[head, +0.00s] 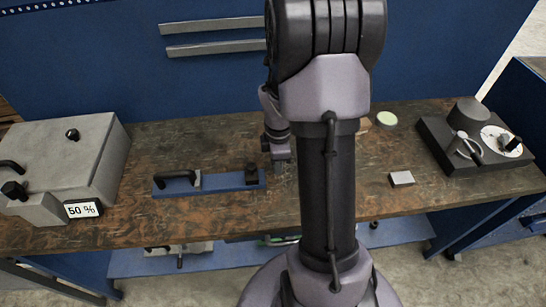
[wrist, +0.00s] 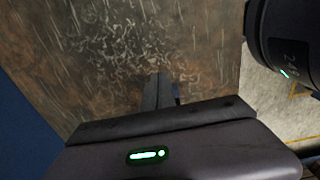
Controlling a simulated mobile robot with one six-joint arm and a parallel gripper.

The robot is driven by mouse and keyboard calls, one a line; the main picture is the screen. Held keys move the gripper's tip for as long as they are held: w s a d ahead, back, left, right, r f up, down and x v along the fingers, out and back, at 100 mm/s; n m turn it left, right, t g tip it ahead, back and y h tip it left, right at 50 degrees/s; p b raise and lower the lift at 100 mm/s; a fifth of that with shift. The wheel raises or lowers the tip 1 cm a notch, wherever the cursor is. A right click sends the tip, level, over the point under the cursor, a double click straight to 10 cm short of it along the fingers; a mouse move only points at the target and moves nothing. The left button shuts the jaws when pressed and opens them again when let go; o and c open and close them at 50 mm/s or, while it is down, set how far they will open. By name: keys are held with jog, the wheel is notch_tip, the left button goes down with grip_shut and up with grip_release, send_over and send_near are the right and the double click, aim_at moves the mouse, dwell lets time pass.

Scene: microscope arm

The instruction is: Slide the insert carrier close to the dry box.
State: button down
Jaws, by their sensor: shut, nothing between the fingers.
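A long blue bar (head: 225,181), which looks to be the insert carrier, lies on the bench. It has a black handle (head: 176,177) near its left end and a small black block (head: 251,173) at its right end. The dry box (head: 62,150) is a grey box at the bench's left, with a "50 %" display. A gap of bare bench lies between the box and the bar. My gripper (head: 280,156) is shut and empty, just right of the bar's right end. In the wrist view my gripper (wrist: 159,88) points at bare bench; the bar is not seen there.
A small light grey block (head: 401,178) lies right of my arm. A dark device with a dial (head: 478,140) stands at the right end of the bench. A pale green disc (head: 386,118) lies near the back. The bench (head: 190,145) behind the bar is clear.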

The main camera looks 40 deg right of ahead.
aim_at(225, 181)
notch_tip(225, 181, down, 3)
jog(key=shift+r+b, duration=0.2)
jog(key=shift+b, duration=0.15)
jog(key=w+a, duration=0.1)
jog(key=w+a+b, duration=0.1)
jog(key=a, duration=0.1)
jog(key=shift+r, duration=0.1)
jog(key=shift+w+a+r, duration=0.1)
jog(key=shift+w+a, duration=0.1)
jog(key=shift+w+a, duration=0.15)
jog(key=shift+a, duration=0.05)
jog(key=w+a, duration=0.2)
jog(key=a, duration=0.1)
jog(key=w+a+p, duration=0.1)
jog(key=w+a, duration=0.1)
jog(key=a, duration=0.1)
jog(key=w+a, duration=0.2)
jog(key=a, duration=0.1)
jog(key=shift+w+a+p, duration=0.15)
jog(key=shift+p, duration=0.25)
